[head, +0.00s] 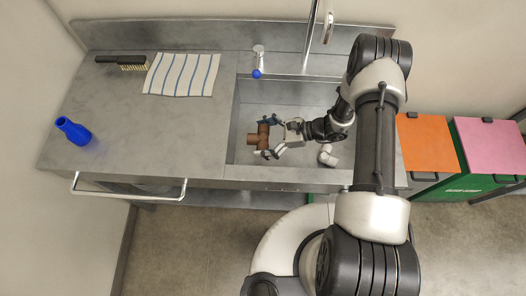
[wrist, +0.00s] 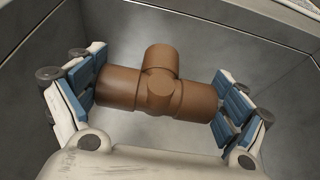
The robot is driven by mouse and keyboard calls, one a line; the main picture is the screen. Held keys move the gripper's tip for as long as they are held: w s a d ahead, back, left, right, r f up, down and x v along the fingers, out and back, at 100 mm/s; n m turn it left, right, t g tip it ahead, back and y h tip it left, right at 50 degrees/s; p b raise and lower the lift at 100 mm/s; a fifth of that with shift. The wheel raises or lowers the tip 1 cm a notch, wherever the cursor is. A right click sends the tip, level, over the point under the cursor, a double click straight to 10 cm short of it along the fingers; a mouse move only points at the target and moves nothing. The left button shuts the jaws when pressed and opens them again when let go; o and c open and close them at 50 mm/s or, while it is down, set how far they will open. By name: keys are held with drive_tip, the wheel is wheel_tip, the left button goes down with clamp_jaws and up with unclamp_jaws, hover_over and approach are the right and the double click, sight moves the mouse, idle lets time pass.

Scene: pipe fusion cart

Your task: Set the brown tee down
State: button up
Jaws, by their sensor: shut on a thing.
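The brown tee (head: 263,136) is a pipe fitting with a straight run and a side branch. It also shows in the wrist view (wrist: 157,86), with its run lying across the picture and its branch pointing to the far side. My gripper (head: 268,137) is shut on the two ends of the run, with blue finger pads at both ends, as the wrist view shows. The tee is inside the sink basin (wrist: 130,22). I cannot tell whether it touches the basin floor.
A white pipe fitting (head: 327,155) lies in the basin to the right. The counter (head: 170,130) left of the sink is mostly clear. It holds a blue fitting (head: 73,130), a brush (head: 125,62) and a striped cloth (head: 182,74).

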wheel_tip(320, 180, down, 10)
drive_tip(key=b, duration=0.2)
drive_tip(key=shift+f+b, duration=0.2)
drive_tip(key=shift+b, duration=0.15)
drive_tip(key=shift+f, duration=0.15)
drive_tip(key=o, duration=0.8)
